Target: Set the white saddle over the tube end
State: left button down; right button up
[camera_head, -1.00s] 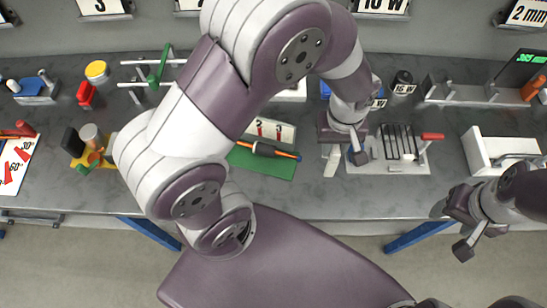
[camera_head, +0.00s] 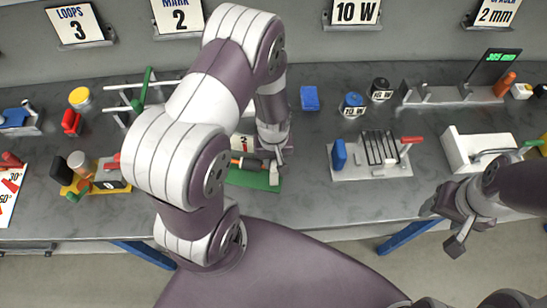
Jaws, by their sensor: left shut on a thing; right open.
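My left gripper (camera_head: 272,160) points down over the right end of the green mat (camera_head: 247,180). It is shut on a small pale piece (camera_head: 274,174), which looks like the white saddle but is mostly hidden by the jaws. The dark tube (camera_head: 250,163) with an orange part lies on the mat, and its right end is at the jaws. I cannot tell whether the pale piece touches the tube. My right gripper (camera_head: 455,222) is open and empty near the bench's front edge, at the right.
A slotted fixture (camera_head: 372,172) with a blue block and a red handle stands right of the mat. A white holder (camera_head: 472,158) is further right. Blue and black spools (camera_head: 352,104) stand behind. Bench between mat and fixture is clear.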

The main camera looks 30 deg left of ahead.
pick_arm(q)
jog(key=c, duration=1.4)
grip_release()
jog(key=shift+f, duration=0.15)
jog(key=o, duration=0.5)
jog(key=s+r+m, duration=0.1)
jog(key=r+m, duration=0.1)
jog(key=r, duration=0.4)
jog(key=s+d+r+m+t, duration=0.1)
jog(key=s+r+m, duration=0.1)
jog(key=r, duration=0.3)
jog(key=s+d+r+m+b, duration=0.1)
jog(key=r+m, duration=0.1)
jog(key=r, duration=0.4)
jog(key=shift+s+d+r+m, duration=0.2)
jog(key=shift+d+r+m, duration=0.05)
jog(key=shift+r+m, duration=0.1)
jog(key=shift+w, duration=0.1)
